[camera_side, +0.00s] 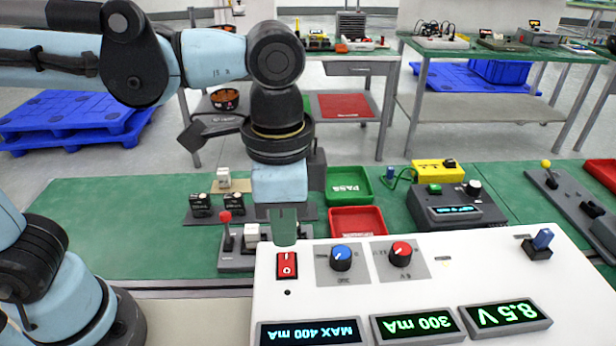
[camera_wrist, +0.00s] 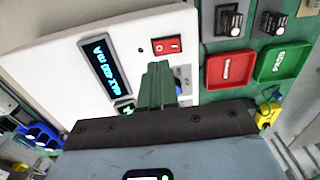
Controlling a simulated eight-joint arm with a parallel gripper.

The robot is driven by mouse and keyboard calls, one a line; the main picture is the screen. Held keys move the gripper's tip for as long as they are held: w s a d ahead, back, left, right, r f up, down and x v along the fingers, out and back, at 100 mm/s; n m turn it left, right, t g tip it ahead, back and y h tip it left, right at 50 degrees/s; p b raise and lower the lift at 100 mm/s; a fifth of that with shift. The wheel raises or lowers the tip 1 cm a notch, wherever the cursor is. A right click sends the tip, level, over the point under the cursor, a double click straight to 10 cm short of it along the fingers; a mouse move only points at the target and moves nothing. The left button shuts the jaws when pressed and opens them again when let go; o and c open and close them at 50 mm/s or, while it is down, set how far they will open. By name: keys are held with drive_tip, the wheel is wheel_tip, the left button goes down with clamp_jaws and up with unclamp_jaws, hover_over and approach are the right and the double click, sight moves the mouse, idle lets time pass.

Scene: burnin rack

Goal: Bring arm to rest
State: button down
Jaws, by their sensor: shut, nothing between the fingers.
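My gripper (camera_side: 284,228) points down just behind the far left edge of the white panel in the side view. Its green fingers are together and empty. In the wrist view my gripper (camera_wrist: 158,68) shows over the white panel (camera_wrist: 60,65), close to the red rocker switch (camera_wrist: 166,46). The same red switch (camera_side: 287,265) shows in the side view, just below the fingertips. I cannot tell whether the fingers touch the panel. My arm reaches in from the left.
The white panel (camera_side: 420,285) carries a blue knob (camera_side: 341,257), a red knob (camera_side: 400,253) and lit displays. Behind it on the green bench are a red-knobbed lever (camera_side: 225,222), a green tray (camera_side: 348,184), a red tray (camera_side: 357,220) and a dark instrument (camera_side: 458,208). The bench's left part is clear.

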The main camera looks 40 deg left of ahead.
drive_tip(key=shift+r, duration=0.65)
drive_tip(key=w+a+f+n+t, duration=0.2)
drive_tip(key=a+f+n+t, duration=0.1)
drive_tip(key=a, duration=0.6)
drive_tip(key=w+a+f+n+t, duration=0.2)
drive_tip(key=a+n, duration=0.4)
drive_tip(key=a, duration=0.3)
drive_tip(key=shift+w+a+f+t, duration=0.25)
drive_tip(key=shift+a+f+t, duration=0.2)
drive_tip(key=shift+t, duration=0.55)
